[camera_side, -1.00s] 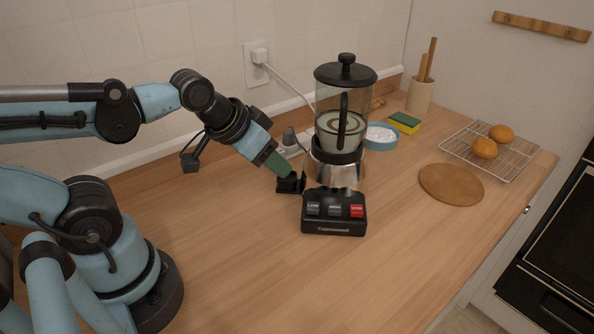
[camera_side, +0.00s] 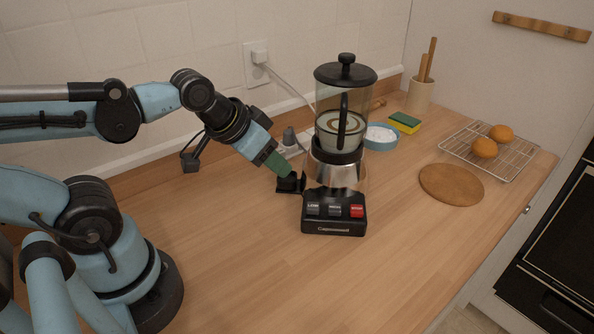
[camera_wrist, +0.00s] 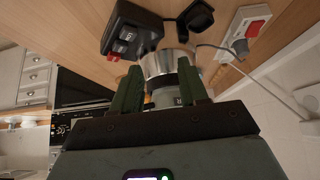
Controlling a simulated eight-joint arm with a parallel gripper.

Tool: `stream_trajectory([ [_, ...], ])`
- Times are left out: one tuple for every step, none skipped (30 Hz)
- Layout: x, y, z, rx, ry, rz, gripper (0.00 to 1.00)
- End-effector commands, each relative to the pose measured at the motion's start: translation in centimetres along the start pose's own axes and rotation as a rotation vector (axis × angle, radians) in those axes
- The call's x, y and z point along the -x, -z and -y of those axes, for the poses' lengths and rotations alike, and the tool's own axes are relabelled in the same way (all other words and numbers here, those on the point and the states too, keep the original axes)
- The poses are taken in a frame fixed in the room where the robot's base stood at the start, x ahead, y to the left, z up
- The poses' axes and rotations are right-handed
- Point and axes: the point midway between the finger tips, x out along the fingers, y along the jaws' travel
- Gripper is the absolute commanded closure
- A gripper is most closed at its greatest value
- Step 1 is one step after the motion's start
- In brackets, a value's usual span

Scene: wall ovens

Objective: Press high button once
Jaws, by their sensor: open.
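The blender (camera_side: 340,135) stands upright on the counter, with a glass jug above a metal collar. Its black base (camera_side: 334,228) carries a row of buttons: a left grey one (camera_side: 313,209), a middle grey one (camera_side: 334,210) and a right red one (camera_side: 356,211). The labels are too small to read surely; the middle one may be HIGH. My gripper (camera_side: 282,168), with green fingers, is left of the blender, above and behind the button row, apart from the buttons. In the wrist view my gripper (camera_wrist: 158,84) has its fingers spread, with the metal collar (camera_wrist: 168,62) beyond them.
A black fitting (camera_side: 290,184) sits beside the blender near my fingertips. A power strip with a red switch (camera_wrist: 253,29) lies on the counter. A blue bowl (camera_side: 380,138), sponge (camera_side: 405,122), round board (camera_side: 451,185) and wire rack (camera_side: 512,162) stand right. The counter front is clear.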

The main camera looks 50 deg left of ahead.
Motion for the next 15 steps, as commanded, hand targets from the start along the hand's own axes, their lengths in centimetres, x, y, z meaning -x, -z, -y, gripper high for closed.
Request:
stream_trajectory([
  [0.00, 0.00, 0.00, 0.000, 0.000, 0.000, 0.64],
  [0.00, 0.00, 0.00, 0.000, 0.000, 0.000, 0.69],
  [0.00, 0.00, 0.00, 0.000, 0.000, 0.000, 0.75],
  [0.00, 0.00, 0.00, 0.000, 0.000, 0.000, 0.79],
  [0.00, 0.00, 0.00, 0.000, 0.000, 0.000, 0.84],
  [0.00, 0.00, 0.00, 0.000, 0.000, 0.000, 0.90],
  [0.00, 0.00, 0.00, 0.000, 0.000, 0.000, 0.95],
  [0.00, 0.00, 0.00, 0.000, 0.000, 0.000, 0.99],
  [0.00, 0.00, 0.00, 0.000, 0.000, 0.000, 1.00],
  [0.00, 0.00, 0.00, 0.000, 0.000, 0.000, 1.00],
  [0.00, 0.00, 0.00, 0.000, 0.000, 0.000, 1.00],
  [0.00, 0.00, 0.00, 0.000, 0.000, 0.000, 1.00],
  [0.00, 0.00, 0.00, 0.000, 0.000, 0.000, 1.00],
  [0.00, 0.00, 0.00, 0.000, 0.000, 0.000, 1.00],
  [0.00, 0.00, 0.00, 0.000, 0.000, 0.000, 1.00],
])
